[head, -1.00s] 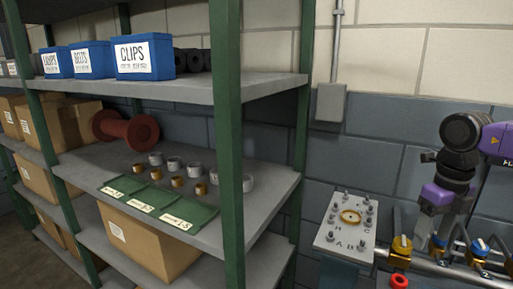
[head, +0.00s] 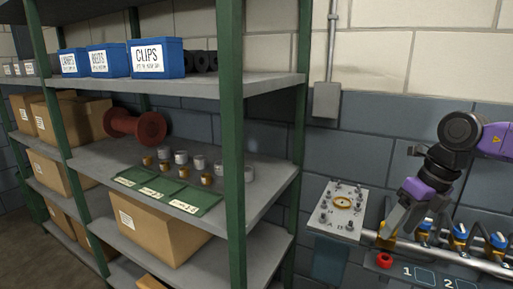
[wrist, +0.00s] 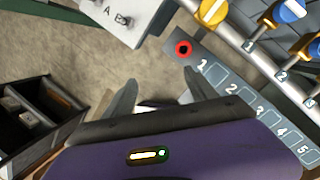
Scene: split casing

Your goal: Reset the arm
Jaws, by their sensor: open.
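My gripper (head: 418,217) hangs from the purple arm at the right of the head view, pointing down and left. In the wrist view its two dark fingers (wrist: 160,92) are spread apart with nothing between them. It is just right of the grey plate (head: 340,209), which carries a brass ring (head: 342,203) and several studs. The plate's corner, marked A and B, shows at the top of the wrist view (wrist: 118,15).
A dark divided bin (wrist: 40,120) is at the wrist view's left. A green-posted shelf (head: 233,150) holds bins, boxes and metal rings.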

